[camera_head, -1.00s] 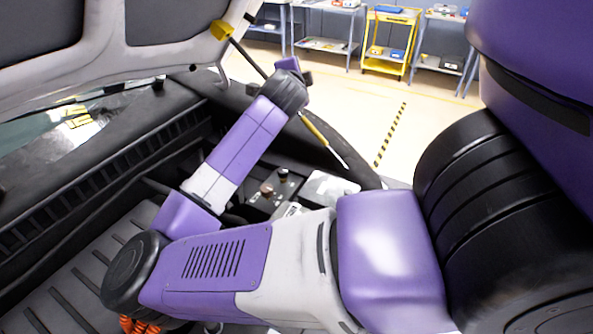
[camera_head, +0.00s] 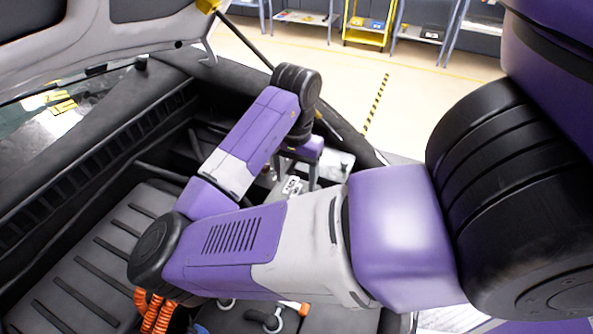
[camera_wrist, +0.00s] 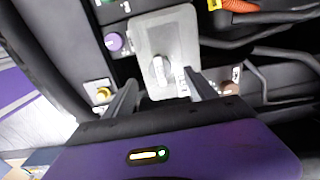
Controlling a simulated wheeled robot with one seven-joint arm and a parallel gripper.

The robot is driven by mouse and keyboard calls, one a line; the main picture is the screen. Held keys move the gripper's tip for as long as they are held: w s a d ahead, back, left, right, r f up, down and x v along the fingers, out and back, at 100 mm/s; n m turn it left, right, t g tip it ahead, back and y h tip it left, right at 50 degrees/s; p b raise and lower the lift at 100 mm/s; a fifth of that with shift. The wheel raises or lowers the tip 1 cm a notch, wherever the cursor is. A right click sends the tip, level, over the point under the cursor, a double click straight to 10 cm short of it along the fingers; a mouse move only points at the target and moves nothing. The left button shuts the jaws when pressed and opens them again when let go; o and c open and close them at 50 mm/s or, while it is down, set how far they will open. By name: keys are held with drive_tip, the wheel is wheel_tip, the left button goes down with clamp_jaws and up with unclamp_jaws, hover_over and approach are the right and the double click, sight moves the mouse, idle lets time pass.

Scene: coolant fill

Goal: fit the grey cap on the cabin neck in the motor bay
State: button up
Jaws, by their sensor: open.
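My gripper (camera_head: 300,177) points down into the motor bay, partly hidden behind my arm in the head view. In the wrist view its two dark fingers (camera_wrist: 161,78) are open, with a gap between them. A light grey raised piece (camera_wrist: 158,68) on a flat grey plate (camera_wrist: 172,30) shows in line with that gap. It may be the grey cap, but I cannot tell for sure. I see no contact with the fingers. A brown round part (camera_wrist: 229,88) sits beside a small label to the right. I cannot tell which part is the cabin neck.
A purple knob (camera_wrist: 113,42) and a brass-coloured fitting (camera_wrist: 103,94) lie left of the plate. Grey pipes (camera_wrist: 285,55) and an orange hose (camera_wrist: 240,6) are at right. The raised hood (camera_head: 60,45) hangs over the bay, with a prop rod (camera_head: 245,40) near my arm.

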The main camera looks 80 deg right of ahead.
sight(296, 191)
drive_tip(key=shift+f, duration=2.9)
drive_tip(key=c, duration=1.4)
drive_tip(key=o, duration=0.6)
drive_tip(key=c, duration=0.5)
drive_tip(key=shift+o, duration=0.2)
drive_tip(key=shift+f, duration=0.1)
drive_tip(key=m, duration=0.3)
